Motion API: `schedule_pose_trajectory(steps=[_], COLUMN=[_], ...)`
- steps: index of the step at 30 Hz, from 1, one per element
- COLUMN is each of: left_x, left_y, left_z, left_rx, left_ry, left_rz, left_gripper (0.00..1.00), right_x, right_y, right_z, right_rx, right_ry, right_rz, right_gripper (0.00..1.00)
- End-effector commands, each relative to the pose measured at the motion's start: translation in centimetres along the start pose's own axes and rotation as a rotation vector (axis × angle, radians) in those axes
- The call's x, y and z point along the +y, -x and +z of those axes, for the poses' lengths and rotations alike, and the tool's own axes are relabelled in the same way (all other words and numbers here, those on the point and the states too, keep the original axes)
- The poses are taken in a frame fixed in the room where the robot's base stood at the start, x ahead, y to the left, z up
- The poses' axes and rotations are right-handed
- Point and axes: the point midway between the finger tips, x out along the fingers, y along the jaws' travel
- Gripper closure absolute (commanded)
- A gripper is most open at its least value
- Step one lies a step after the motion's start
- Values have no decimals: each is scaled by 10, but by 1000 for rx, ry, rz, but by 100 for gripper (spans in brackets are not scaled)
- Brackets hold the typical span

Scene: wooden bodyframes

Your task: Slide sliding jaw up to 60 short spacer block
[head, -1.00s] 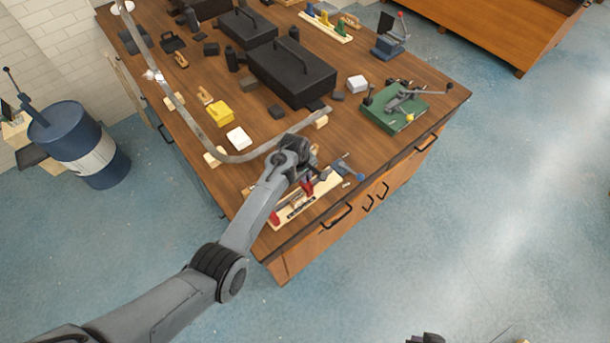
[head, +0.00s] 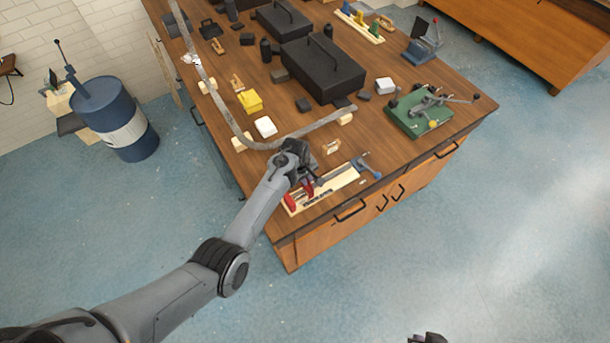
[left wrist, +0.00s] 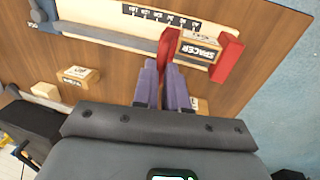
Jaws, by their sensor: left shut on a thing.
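The fixture, a pale wooden board (head: 343,180) with a blue-handled end (head: 372,171), lies along the bench's near edge. The left gripper (left wrist: 164,70) is shut on the red sliding jaw (left wrist: 166,46), with a purple finger on either side of it. In the left wrist view, the block labelled SPACER (left wrist: 199,48) sits between the sliding jaw and the red end jaw (left wrist: 228,58). The sliding jaw is against or very close to the block; I cannot tell which. A printed scale (left wrist: 160,14) runs along the board. A dark part at the head view's bottom edge may be my right gripper (head: 428,338).
Another small labelled block (left wrist: 78,75) lies on the bench beside the fixture. A curved grey strip (head: 240,131) on wooden blocks stands behind my left gripper. A black toolbox (head: 322,69) and a green fixture (head: 418,118) stand farther back.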

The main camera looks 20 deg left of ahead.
Motion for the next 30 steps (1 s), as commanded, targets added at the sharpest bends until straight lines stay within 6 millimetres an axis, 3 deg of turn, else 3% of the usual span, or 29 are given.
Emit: schedule_pose_trajectory(steps=[1,2,6,7,20,30], left_x=[-1,-1,-1,-1,0,0], left_y=[0,0,0,0,7,56], left_z=[-1,-1,-1,-1,-1,-1], left_rx=[1,1,1,1,2,3], left_ry=[1,1,1,1,1,1], left_rz=[-1,-1,-1,-1,0,2], left_gripper=[100,85,63,62,62,62], right_x=[0,-1,-2,-2,-2,-1], right_y=[0,0,-1,-1,0,0], right_z=[1,1,3,3,3,3], right_rx=[-2,-3,-7,-8,-9,-9], right_ry=[-2,-2,-6,-7,-11,-6], right_rz=[-1,-2,-5,-6,-8,-4], right_gripper=[100,100,100,100,100,100])
